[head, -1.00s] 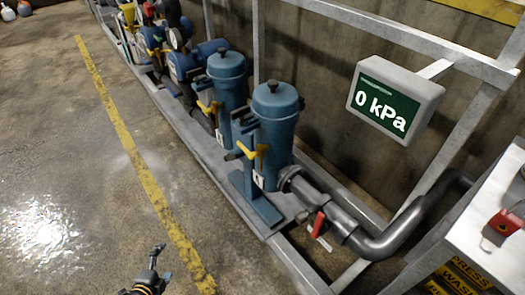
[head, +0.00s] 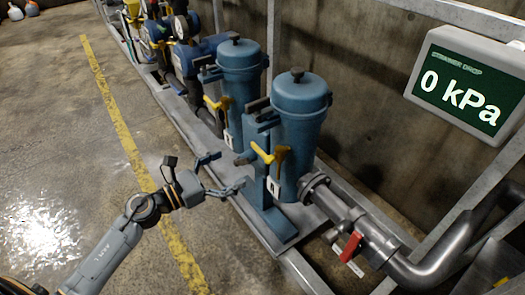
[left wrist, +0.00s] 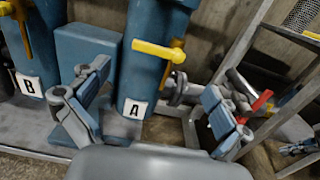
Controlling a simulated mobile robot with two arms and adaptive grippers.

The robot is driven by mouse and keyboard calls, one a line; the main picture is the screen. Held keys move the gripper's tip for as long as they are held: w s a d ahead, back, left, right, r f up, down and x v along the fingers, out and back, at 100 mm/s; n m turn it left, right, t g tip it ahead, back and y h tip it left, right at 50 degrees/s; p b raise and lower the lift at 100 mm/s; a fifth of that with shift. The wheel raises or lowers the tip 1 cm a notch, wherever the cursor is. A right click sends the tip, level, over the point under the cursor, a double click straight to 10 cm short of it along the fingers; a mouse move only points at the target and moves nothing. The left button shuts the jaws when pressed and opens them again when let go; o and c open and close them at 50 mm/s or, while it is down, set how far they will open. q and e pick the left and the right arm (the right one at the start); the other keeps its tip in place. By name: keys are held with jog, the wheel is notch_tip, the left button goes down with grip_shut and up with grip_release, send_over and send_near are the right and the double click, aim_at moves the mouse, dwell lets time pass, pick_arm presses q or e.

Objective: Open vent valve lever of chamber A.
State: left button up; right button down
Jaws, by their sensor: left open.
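Chamber A (head: 299,115) is the nearer of two blue canisters. Its yellow vent valve lever (head: 264,153) is on its front, above a white tag. In the left wrist view this lever (left wrist: 158,50) shows near the top middle, its handle pointing left and roughly level, above the tag "A" (left wrist: 135,108). My left gripper (head: 230,170) is open and empty, to the left of the lever and apart from it. In the left wrist view its spread fingers (left wrist: 155,80) lie on either side of chamber A, below the lever.
Chamber B (head: 240,85) stands behind A with its own yellow lever (head: 215,103). A blue post (head: 258,160) stands beside A. A red-handled valve (head: 350,246) is on the grey pipe at right. A display (head: 465,85) reads 0 kPa. Open floor lies left.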

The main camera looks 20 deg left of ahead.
aim_at(259, 153)
pick_arm(q)
jog(key=p+x, duration=0.1)
jog(key=x, duration=0.9)
pick_arm(e)
jog(key=x, duration=0.4)
jog(key=shift+s, duration=0.2)
pick_arm(q)
jog(key=shift+c, duration=0.2)
jog(key=shift+a, duration=0.1)
jog(key=c, duration=1.5)
